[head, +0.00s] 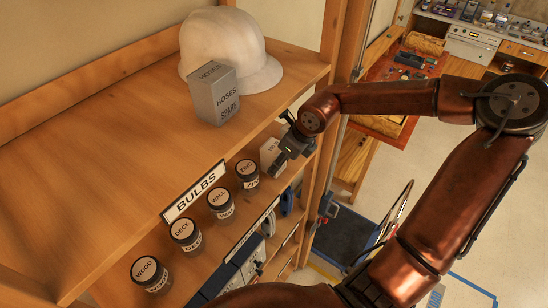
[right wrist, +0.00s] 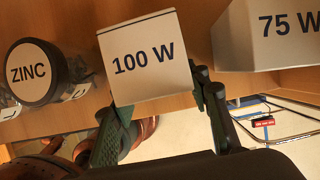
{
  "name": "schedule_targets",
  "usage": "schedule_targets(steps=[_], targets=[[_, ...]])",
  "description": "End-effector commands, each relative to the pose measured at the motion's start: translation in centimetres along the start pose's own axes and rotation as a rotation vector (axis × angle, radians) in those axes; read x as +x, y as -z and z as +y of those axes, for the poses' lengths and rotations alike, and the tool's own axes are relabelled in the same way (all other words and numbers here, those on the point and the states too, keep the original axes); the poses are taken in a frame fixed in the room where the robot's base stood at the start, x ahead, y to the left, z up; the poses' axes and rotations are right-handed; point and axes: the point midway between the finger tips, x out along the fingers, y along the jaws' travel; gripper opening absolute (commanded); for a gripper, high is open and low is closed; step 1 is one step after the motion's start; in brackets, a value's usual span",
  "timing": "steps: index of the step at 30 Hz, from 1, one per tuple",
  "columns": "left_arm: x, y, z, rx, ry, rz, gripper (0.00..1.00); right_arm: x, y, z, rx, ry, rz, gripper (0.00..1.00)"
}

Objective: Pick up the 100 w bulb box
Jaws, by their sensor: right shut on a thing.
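The 100 W bulb box is a white box with dark lettering, large in the right wrist view (right wrist: 150,62). It sits between the two fingers of my right gripper (right wrist: 165,115), which is shut on it. In the head view a pale box (head: 269,151), partly covered by my right gripper (head: 282,158), shows on the lower shelf beside the jars; its lettering is too small to read. I cannot tell whether the held box still touches the shelf. My left gripper is not in view.
A 75 W box (right wrist: 268,35) stands close to the right of the held box in the wrist view. A ZINC jar (right wrist: 36,72) is close on its left. Several jars line the lower shelf by the BULBS sign (head: 194,190).

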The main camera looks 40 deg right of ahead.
Motion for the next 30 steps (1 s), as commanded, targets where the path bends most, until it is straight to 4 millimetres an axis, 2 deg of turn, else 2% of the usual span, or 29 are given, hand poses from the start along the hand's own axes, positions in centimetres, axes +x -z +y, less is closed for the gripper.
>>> schedule_targets(steps=[6,17,23,26,30], targets=[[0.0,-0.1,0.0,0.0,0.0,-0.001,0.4,0.0,0.0,0.0,0.0,0.0,0.0,0.18],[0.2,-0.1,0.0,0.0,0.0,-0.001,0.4,-0.3,-0.2,0.0,0.0,0.001,-0.002,0.18],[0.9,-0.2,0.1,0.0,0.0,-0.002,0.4,-1.9,-1.0,0.0,-0.001,0.002,-0.006,0.18],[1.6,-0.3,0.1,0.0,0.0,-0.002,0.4,-3.4,-1.6,0.0,-0.001,0.002,-0.007,0.18],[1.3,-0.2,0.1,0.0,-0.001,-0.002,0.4,-3.9,-0.4,-0.1,-0.001,0.003,-0.003,0.18]])
